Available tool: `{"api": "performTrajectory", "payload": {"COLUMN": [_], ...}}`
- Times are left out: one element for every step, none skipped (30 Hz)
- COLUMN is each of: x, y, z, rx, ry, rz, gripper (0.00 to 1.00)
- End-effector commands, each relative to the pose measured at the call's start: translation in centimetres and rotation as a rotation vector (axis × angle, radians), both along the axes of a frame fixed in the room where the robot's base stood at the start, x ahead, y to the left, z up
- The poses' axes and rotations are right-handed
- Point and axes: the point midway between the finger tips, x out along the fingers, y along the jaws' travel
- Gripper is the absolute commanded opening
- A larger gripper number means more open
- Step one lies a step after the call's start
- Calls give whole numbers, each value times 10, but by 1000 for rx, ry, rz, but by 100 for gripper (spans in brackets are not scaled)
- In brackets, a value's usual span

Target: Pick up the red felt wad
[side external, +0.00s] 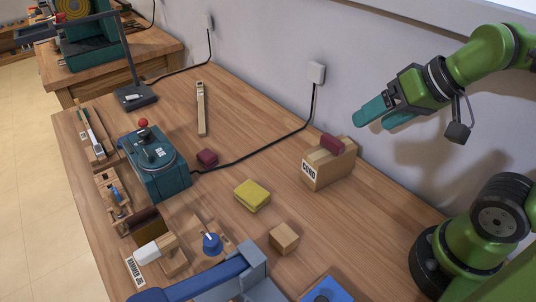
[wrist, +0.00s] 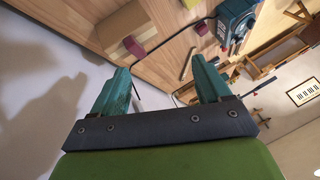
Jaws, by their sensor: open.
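Two dark red pieces could be the red felt wad; I cannot tell which. A small block-shaped one (side external: 207,158) lies on the bench beside the teal machine and black cord; it also shows in the wrist view (wrist: 201,27). A longer, rounded one (side external: 332,143) rests on top of the wooden block labelled "CORD" (side external: 322,171); it also shows in the wrist view (wrist: 133,46). My gripper (side external: 374,120) has teal fingers. It is open and empty, raised above and to the right of the "CORD" block, apart from both red pieces. Its spread fingers also show in the wrist view (wrist: 160,68).
The teal machine (side external: 155,165) has a red knob. A yellow sponge-like block (side external: 252,196) and wooden cube (side external: 285,238) lie mid-bench. A black cord (side external: 265,147) runs to the wall outlet (side external: 316,73). Wooden holders and a blue vise (side external: 225,280) crowd the front.

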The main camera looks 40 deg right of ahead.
Motion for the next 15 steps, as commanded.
{"api": "performTrajectory", "payload": {"x": [1,3,8,13,19,30,39,48,61,72,82,96,107,118,132], "y": [4,7,11,15,18,24,29,34,40,45,50,58,63,69,78], "z": [-8,-11,-13,-15,-16,-17,-18,-19,-20,-22,-23,-27,-29,-33,-38], "rx": [0,2,3,3,1,-2,-7,-12,-22,-30,-39,-52,-64,-77,-95], "ry": [32,51,74,93,111,135,152,167,186,199,210,226,235,244,256], "rz": [19,30,47,62,77,99,116,132,152,166,179,196,211,223,238], "gripper": [77,77,77,77,77,77,77,77,77,77,77,77,77,77,77]}}
